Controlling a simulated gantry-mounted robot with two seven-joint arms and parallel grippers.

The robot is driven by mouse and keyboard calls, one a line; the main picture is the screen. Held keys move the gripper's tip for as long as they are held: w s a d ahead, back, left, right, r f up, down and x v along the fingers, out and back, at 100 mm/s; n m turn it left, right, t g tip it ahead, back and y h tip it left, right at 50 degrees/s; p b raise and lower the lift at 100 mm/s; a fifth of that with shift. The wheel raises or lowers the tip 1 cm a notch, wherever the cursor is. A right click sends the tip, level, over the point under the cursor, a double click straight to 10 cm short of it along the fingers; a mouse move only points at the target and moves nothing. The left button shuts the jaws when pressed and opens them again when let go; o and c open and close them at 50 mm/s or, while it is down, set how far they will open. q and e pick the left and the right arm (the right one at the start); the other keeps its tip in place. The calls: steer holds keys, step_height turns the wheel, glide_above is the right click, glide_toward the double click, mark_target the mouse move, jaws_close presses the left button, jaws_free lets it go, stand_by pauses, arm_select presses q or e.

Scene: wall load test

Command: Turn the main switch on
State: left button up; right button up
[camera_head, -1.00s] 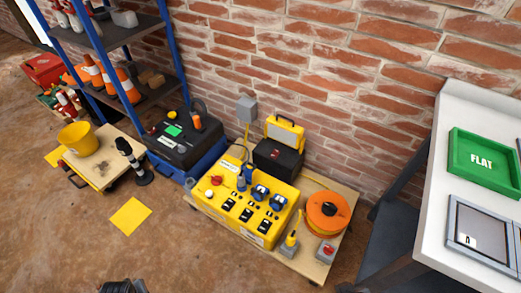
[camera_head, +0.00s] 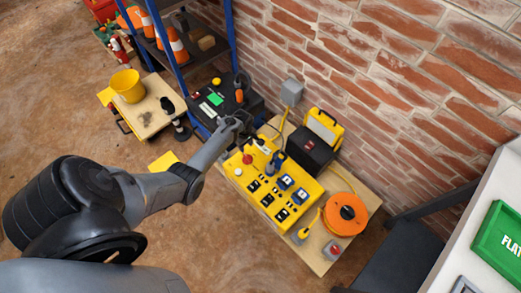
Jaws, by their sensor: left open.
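A yellow power box (camera_head: 285,210) lies on a wooden board on the floor, with rows of black and blue sockets on its top. A red rotary knob (camera_head: 247,159), which looks like the main switch, sits near its upper left corner, beside a white round part (camera_head: 238,171). The knob's exact setting is too small to read. My left gripper (camera_head: 247,124) is open, above and beyond the knob in the picture, between the yellow box and the black-and-blue case. It appears apart from the knob. My right gripper is out of view.
A black toolbox (camera_head: 309,148) and yellow case (camera_head: 325,126) stand behind, near the brick wall.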

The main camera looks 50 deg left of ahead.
mark_target(247, 156)
arm_select(q)
step_height(247, 156, down, 9)
steer(key=b, duration=0.6)
steer(key=shift+r, duration=0.15)
steer(key=shift+f+b, duration=0.8)
steer(key=shift+f, duration=0.15)
steer(key=shift+c, duration=0.4)
jaws_close()
